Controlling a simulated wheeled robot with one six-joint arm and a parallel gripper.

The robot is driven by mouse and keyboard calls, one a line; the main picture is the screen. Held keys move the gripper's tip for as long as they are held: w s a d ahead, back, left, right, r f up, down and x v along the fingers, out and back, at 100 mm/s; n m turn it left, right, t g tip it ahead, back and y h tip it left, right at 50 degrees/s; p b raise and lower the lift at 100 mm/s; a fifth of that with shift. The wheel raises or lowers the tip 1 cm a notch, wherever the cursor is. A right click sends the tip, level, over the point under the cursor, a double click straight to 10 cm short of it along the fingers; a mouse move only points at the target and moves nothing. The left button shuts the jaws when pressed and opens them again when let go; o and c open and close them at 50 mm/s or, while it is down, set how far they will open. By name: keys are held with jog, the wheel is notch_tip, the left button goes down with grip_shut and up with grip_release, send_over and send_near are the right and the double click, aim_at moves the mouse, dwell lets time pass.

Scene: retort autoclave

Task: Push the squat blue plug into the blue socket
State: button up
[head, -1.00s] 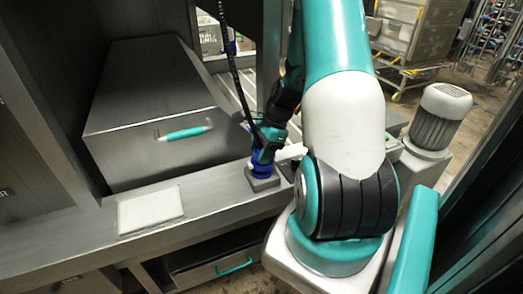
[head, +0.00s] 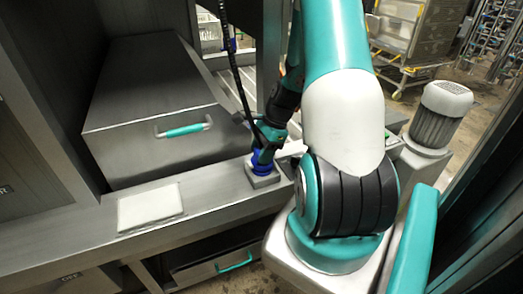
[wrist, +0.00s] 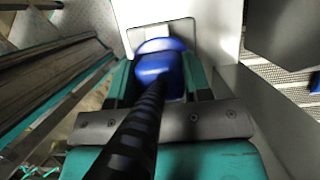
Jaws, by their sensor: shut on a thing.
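My gripper (head: 265,146) is shut on the squat blue plug (wrist: 154,68), which sits between its teal fingers in the wrist view. A black ribbed cable (wrist: 133,130) runs from the plug toward the camera. Beyond the plug, a second blue rounded part, the blue socket (wrist: 162,45), shows against a pale grey face. In the head view the socket (head: 260,170) is on a small grey block on the metal ledge, directly under the gripper. Plug and socket look in line and touching or nearly so; I cannot tell how deep the plug is.
A large metal box (head: 165,120) with a teal handle stands left of the gripper. A pale flat plate (head: 150,208) lies on the ledge (head: 215,205). A drawer (head: 215,262) is below. A grey ribbed motor (head: 440,115) stands to the right.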

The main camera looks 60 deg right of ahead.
jog(key=o, duration=0.9)
jog(key=shift+o, duration=0.2)
jog(key=v, duration=1.7)
jog(key=shift+r, duration=0.2)
